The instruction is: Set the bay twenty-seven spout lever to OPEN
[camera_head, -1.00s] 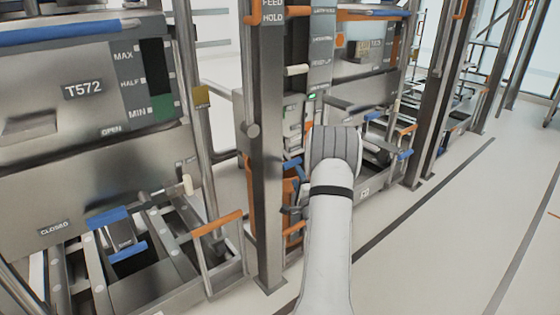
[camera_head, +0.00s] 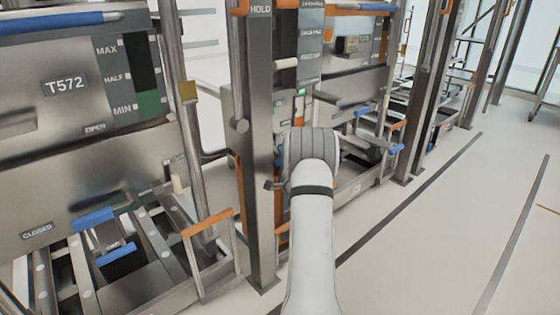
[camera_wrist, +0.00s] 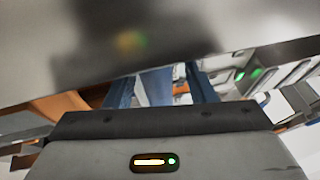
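In the head view my gripper is hidden behind my white arm and grey wrist, in front of the second machine, right of the grey post. In the wrist view my gripper (camera_wrist: 161,90) shows two blue fingers set apart. A blue-grey piece (camera_wrist: 154,84) appears between them, with a gap on its right; I cannot tell what it is. A lever with a pale knob (camera_head: 177,185) sits on the lower front of the bin marked T572 (camera_head: 65,85), between OPEN and CLOSED labels. My gripper is well right of it. I cannot read a bay twenty-seven label.
A metal post (camera_head: 258,150) with orange fittings stands between the bin and my arm. An orange-topped rail (camera_head: 207,222) stands at lower left. A large grey surface (camera_wrist: 150,35) is close above the fingers. The floor (camera_head: 440,220) at right is clear.

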